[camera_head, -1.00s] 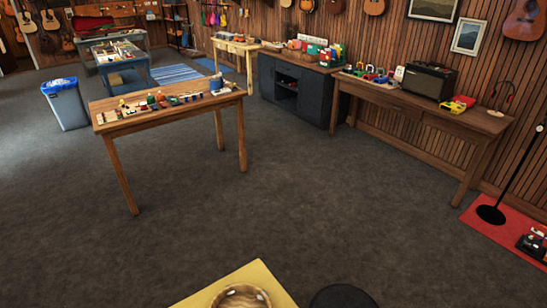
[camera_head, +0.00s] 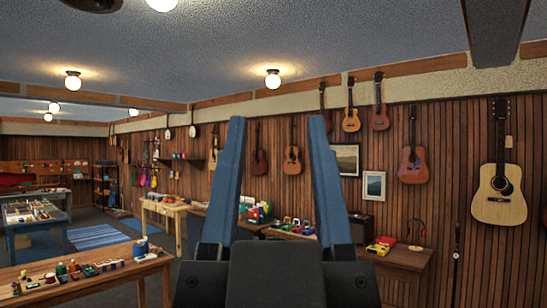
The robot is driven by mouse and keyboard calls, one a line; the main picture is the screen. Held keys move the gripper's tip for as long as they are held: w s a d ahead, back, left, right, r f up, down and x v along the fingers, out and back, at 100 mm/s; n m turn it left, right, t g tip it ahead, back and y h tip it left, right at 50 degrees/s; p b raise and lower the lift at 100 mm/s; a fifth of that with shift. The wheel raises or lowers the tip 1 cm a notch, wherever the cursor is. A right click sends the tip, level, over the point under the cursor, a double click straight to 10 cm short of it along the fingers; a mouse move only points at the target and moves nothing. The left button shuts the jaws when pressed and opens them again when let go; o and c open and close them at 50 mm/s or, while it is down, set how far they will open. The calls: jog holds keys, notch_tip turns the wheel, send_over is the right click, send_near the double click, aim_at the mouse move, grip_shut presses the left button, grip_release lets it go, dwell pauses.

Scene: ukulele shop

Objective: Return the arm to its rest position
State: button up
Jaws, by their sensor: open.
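My gripper (camera_head: 272,130) stands upright in the middle of the head camera view, close to the camera. Its two blue fingers point up and are well apart, with nothing between them. The dark palm (camera_head: 276,272) fills the bottom centre and hides part of the floor and furniture behind it. The gripper is in the air and touches nothing that I can see.
A wooden table (camera_head: 100,275) with several small items stands at lower left. A wooden desk (camera_head: 405,258) with red and yellow things is at right, below wall guitars (camera_head: 499,195). A blue table (camera_head: 35,236) stands far left. A dark beam (camera_head: 495,30) hangs at upper right.

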jog(key=shift+w, duration=0.1)
notch_tip(320, 180, down, 8)
jog(key=b, duration=0.7)
